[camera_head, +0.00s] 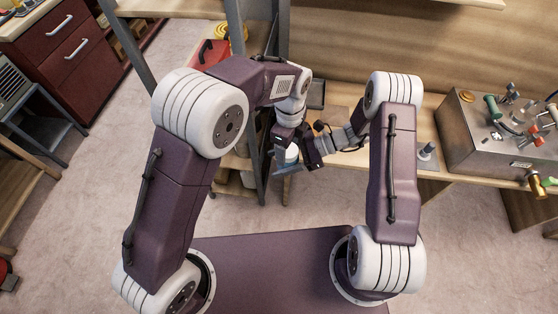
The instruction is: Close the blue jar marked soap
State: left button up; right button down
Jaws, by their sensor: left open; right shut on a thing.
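A small blue and white thing (288,160), which looks like the jar, is held in the air in front of the bench. No marking on it is readable, and I cannot make out whether a lid is on it. My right gripper (306,158) is at its right side and is shut on it. My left gripper (283,145) points down just above it and is open; its fingertips are small and partly hidden. I cannot tell whether they touch it.
A wooden bench (457,167) runs along the back right, with a grey metal box (480,132) carrying several valves and knobs. A small grey-blue item (427,151) stands left of the box. A shelf rack (254,165) with a dark post is close behind my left gripper.

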pick_arm(q)
jog(key=shift+d+r, duration=0.1)
jog(key=shift+r, duration=2.2)
jog(key=shift+c, duration=0.4)
jog(key=shift+s+n, duration=0.1)
jog(key=shift+n, duration=0.9)
jog(key=shift+s+a+r+n, duration=0.1)
jog(key=shift+r+n, duration=0.05)
jog(key=shift+n, duration=0.4)
jog(key=shift+a+r+n, duration=0.1)
jog(key=shift+n, duration=0.45)
notch_tip(320, 180, up, 3)
jog(key=n, duration=0.4)
jog(key=shift+d+f, duration=0.15)
jog(key=shift+f, duration=0.05)
jog(key=shift+w+r, duration=0.15)
jog(key=shift+w, duration=0.05)
